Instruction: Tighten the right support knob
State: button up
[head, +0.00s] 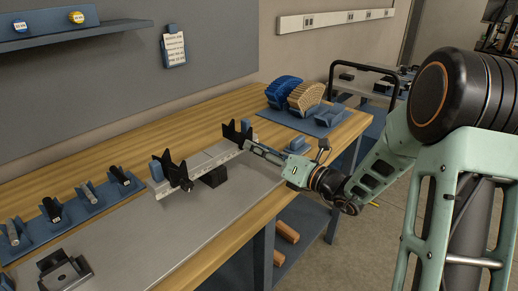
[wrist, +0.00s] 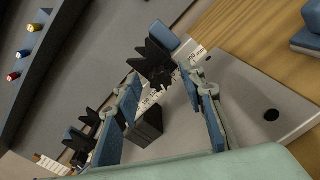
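The metal rail (head: 210,160) has a printed scale and two black notched supports. The right support (head: 236,132) stands at the rail's far right end, with a blue block beside it. The left support (head: 178,175) is nearer the left end, its dark knob (head: 188,186) facing front. My gripper (head: 254,149) reaches in from the right, close to the right support. In the wrist view my gripper (wrist: 161,80) is open, with blue-padded fingers apart and nothing held. The right support (wrist: 155,58) shows ahead near the fingertips. Its knob is not clearly distinguishable, and I cannot tell whether anything touches it.
A black block (head: 212,177) sits by the rail's middle. Blue holders (head: 85,205) with dark and silver parts line the left. Blue and tan lattice pieces (head: 306,95) stand at the back right. The grey mat (head: 165,235) is mostly clear in front.

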jog(key=v, duration=1.1)
jog(key=shift+s+d, duration=0.25)
jog(key=shift+d, duration=0.05)
